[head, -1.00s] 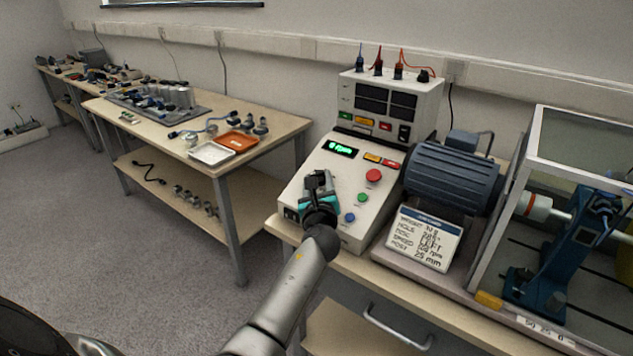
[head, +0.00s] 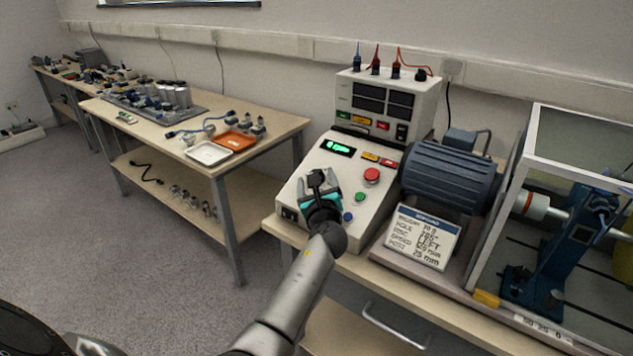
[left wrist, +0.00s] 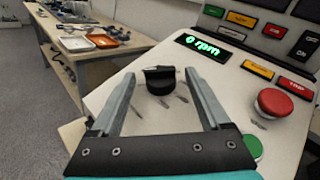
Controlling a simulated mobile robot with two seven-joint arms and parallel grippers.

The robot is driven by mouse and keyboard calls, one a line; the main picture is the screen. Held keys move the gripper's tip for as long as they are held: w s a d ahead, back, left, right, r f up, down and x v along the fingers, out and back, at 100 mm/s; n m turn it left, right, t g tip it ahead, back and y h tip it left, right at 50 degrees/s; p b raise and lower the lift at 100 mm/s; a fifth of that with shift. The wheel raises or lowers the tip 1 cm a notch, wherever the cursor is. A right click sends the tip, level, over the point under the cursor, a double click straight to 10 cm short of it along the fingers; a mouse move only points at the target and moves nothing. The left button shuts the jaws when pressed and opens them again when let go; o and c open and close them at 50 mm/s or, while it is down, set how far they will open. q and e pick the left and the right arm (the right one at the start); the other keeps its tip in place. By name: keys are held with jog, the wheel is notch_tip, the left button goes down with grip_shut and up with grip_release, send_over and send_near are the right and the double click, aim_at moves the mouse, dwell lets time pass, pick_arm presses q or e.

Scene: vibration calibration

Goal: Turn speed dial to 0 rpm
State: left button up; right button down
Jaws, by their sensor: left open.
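The speed dial is a black knob (left wrist: 160,80) on the sloped face of the white control console (head: 372,165). In the left wrist view it stands between the two fingers, apart from both. The green display (head: 337,148) reads "0 rpm", and it also shows in the left wrist view (left wrist: 203,47). My left gripper (head: 319,182) is open over the console's face, with its fingers on either side of the dial. In the head view the gripper partly hides the dial. My right gripper is not in view.
A red button (head: 372,176), a green button (head: 360,198) and a blue button lie right of the dial. A motor (head: 452,177) and a clear guard box (head: 585,145) stand further right. A parts bench (head: 285,125) is at the left.

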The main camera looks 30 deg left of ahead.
pick_arm(q)
jog(key=shift+s, duration=0.1)
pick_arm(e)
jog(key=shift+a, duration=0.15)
pick_arm(q)
jog(key=shift+s+d, duration=0.2)
jog(key=shift+d, duration=0.05)
jog(key=p+v, duration=0.2)
jog(key=v, duration=0.4)
jog(key=p+v, duration=0.1)
jog(key=v, duration=0.7)
jog(key=shift+s+p, duration=0.15)
jog(key=shift+p, duration=0.15)
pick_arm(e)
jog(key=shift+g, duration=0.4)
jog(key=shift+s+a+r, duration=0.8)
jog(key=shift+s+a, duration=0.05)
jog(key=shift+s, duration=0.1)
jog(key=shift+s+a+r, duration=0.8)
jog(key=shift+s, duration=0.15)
pick_arm(q)
jog(key=shift+d, duration=0.1)
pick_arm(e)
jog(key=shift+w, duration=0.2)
